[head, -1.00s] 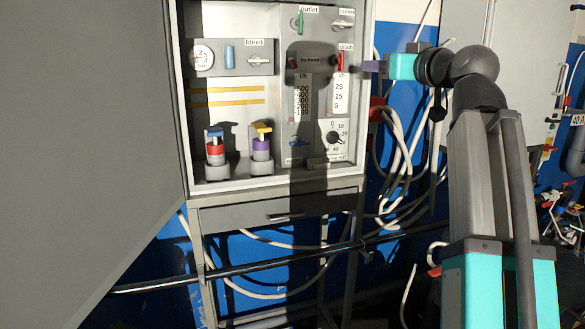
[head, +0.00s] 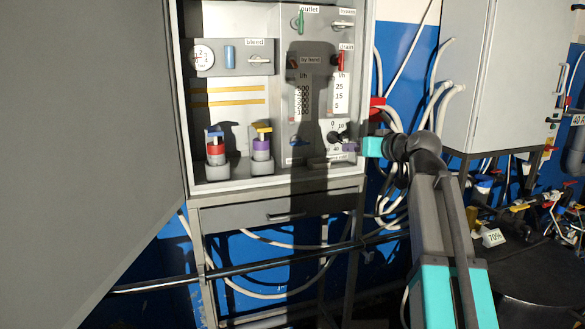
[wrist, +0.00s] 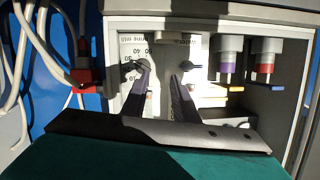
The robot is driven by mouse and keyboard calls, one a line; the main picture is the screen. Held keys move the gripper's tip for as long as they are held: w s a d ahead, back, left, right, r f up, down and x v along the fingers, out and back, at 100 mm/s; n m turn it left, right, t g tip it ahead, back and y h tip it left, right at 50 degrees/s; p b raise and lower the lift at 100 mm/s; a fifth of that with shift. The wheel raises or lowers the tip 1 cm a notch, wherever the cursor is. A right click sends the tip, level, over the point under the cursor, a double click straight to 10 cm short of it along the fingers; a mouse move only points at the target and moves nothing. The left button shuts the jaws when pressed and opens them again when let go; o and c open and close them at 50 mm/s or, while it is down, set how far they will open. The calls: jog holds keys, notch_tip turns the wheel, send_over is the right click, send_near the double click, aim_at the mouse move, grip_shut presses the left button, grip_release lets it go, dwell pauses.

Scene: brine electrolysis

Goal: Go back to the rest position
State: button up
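My gripper (head: 349,147) is in front of the lower right of the open grey cabinet (head: 274,196), beside the round dial (head: 335,137) in the head view. I cannot tell if it touches the dial. In the wrist view, my gripper (wrist: 161,76) has its two dark fingers spread apart. The pale panel shows between them, and nothing is seen held. My arm rises from the lower right and bends left at the wrist. The gripper's tips are small and partly merge with the dark panel in the head view.
Two capped containers, red (head: 216,150) and purple (head: 262,146), stand on the cabinet floor. A large grey door (head: 90,150) fills the left. White hoses (head: 385,205) hang right of the cabinet. A grey box (head: 490,80) stands at the right. A dark rail (head: 240,268) crosses below.

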notch_tip(320, 180, down, 16)
jog(key=w+a+g, duration=0.2)
jog(key=s+a+f+g, duration=0.15)
jog(key=s+f, duration=0.25)
jog(key=f, duration=1)
jog(key=s+a+f+m+g+h, duration=0.1)
jog(key=s+f+g, duration=0.2)
jog(key=f, duration=1.1)
jog(key=s+a+f+g, duration=0.15)
jog(key=s+f, duration=0.25)
jog(key=f, duration=0.9)
jog(key=s+f+g+h, duration=0.2)
jog(key=s+f+g, duration=0.4)
jog(key=s+f, duration=1.55)
jog(key=s+d+f+m+g+h, duration=0.1)
jog(key=s+d+f+g, duration=0.1)
jog(key=s, duration=0.9)
jog(key=s+d+f+g+h, duration=0.1)
jog(key=s+d+f+g, duration=0.2)
jog(key=s, duration=0.8)
jog(key=shift+f+m+h, duration=0.4)
jog(key=shift+f, duration=0.5)
